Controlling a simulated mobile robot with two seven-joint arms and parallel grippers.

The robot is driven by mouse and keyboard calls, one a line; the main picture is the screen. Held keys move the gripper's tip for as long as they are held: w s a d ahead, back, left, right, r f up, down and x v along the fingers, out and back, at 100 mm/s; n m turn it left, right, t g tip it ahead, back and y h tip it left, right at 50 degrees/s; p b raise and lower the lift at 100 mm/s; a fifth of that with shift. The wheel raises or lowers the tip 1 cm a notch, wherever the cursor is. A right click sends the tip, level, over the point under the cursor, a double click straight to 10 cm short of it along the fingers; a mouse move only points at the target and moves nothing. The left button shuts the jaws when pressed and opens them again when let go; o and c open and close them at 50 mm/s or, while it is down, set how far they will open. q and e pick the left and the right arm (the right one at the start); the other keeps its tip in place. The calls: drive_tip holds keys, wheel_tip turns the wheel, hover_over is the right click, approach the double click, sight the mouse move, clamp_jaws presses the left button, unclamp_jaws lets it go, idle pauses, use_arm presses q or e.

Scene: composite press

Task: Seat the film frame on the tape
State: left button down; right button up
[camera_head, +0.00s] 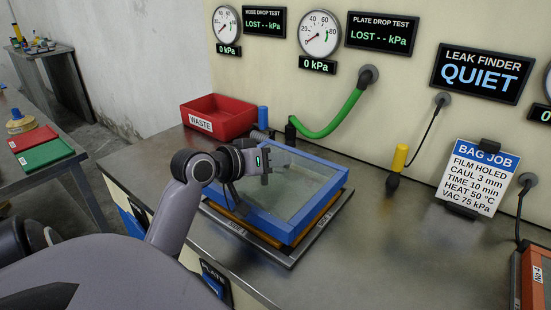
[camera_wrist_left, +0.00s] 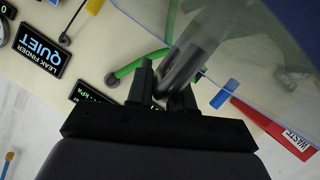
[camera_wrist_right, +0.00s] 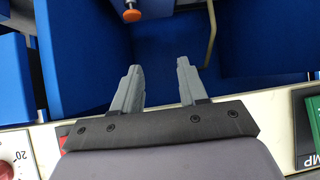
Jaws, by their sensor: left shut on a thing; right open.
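The film frame is a blue rectangle with clear film (camera_head: 325,197); it lies above a plate (camera_head: 300,257) on the bench. An amber-yellow edge, seemingly the tape (camera_head: 320,222), shows under the frame's right and near sides. I cannot tell whether frame and tape touch. My left gripper (camera_head: 266,165) is at the frame's far left part. In the left wrist view it (camera_wrist_left: 165,85) is shut on a dark grey bar-like part, seemingly the frame's handle (camera_wrist_left: 192,52), with clear film beyond. My right gripper (camera_wrist_right: 157,80) is open and empty, above blue surfaces.
A red waste bin (camera_head: 220,118) stands behind left. A green hose (camera_head: 335,122) runs from the wall to behind the frame. A yellow-topped probe (camera_head: 399,158) and a job card (camera_head: 472,178) stand to the right. The bench (camera_head: 400,250) right of the plate is clear.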

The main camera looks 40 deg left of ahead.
use_arm(q)
drive_tip(key=shift+f, duration=0.35)
idle(0.3)
drive_tip(key=shift+f, duration=0.25)
idle(0.7)
drive_tip(key=c, duration=1)
unclamp_jaws()
drive_tip(key=shift+o, duration=0.4)
drive_tip(key=shift+f, duration=0.15)
drive_tip(key=v, duration=0.6)
drive_tip(key=shift+s, duration=0.15)
drive_tip(key=shift+s+a+r, duration=0.1)
drive_tip(key=shift+s+r, duration=0.2)
drive_tip(key=shift+s, duration=0.1)
